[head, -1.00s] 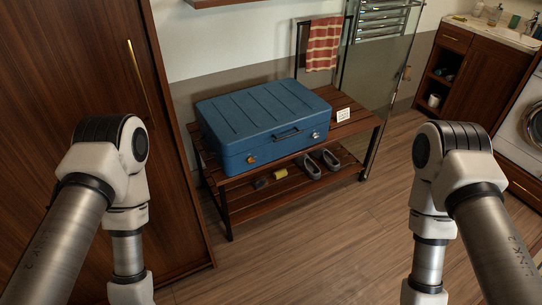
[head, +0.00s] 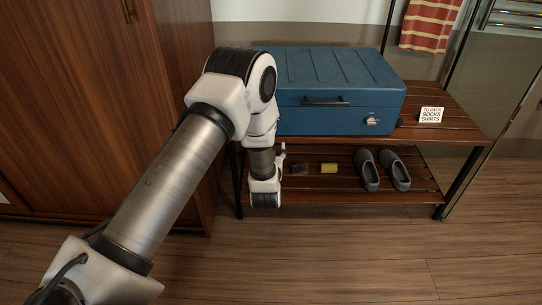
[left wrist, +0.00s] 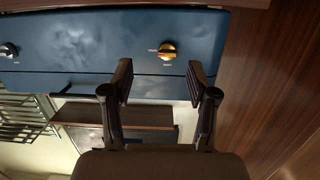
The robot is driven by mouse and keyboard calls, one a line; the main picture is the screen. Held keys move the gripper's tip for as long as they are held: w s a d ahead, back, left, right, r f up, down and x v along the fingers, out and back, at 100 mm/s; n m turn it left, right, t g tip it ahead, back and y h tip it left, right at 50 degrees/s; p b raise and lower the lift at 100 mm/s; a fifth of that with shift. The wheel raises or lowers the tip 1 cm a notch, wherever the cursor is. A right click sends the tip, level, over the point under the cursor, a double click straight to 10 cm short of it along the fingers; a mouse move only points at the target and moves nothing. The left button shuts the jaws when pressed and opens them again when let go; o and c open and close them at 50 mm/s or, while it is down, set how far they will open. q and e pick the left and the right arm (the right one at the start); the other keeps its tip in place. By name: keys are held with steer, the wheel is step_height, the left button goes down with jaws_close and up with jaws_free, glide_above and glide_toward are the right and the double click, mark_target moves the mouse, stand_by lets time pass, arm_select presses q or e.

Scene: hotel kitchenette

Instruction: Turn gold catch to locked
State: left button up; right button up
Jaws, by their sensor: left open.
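The gold catch (left wrist: 167,51) is a round knob on the front face of the blue case (head: 340,117), shown in the left wrist view. Small white labels sit beside and below it, too small to read surely. My left gripper (left wrist: 161,75) is open and empty, its two fingers pointing at the case front. The gold catch lies between the finger directions, and the fingers look apart from it. In the head view my left arm hides the gold catch. A silver catch (head: 372,121) shows at the case's right front, also in the left wrist view (left wrist: 9,50). My right gripper is out of view.
The case rests on a slatted wooden bench (head: 450,128). A small card (head: 431,115) reading "TO PACK SOCKS SHIRTS" stands to its right. Grey slippers (head: 368,172) and a yellow item (head: 328,168) are on the lower shelf. A tall wooden wardrobe (head: 80,110) stands left.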

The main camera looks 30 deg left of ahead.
arm_select(q)
steer(key=w+a+r+n+t+y+b, duration=0.1)
steer(key=w+a+b, duration=0.2)
steer(key=w+a, duration=0.3)
steer(key=shift+w+r+y, duration=0.25)
steer(key=shift+w+y, duration=0.15)
steer(key=shift+w, duration=0.8)
jaws_close()
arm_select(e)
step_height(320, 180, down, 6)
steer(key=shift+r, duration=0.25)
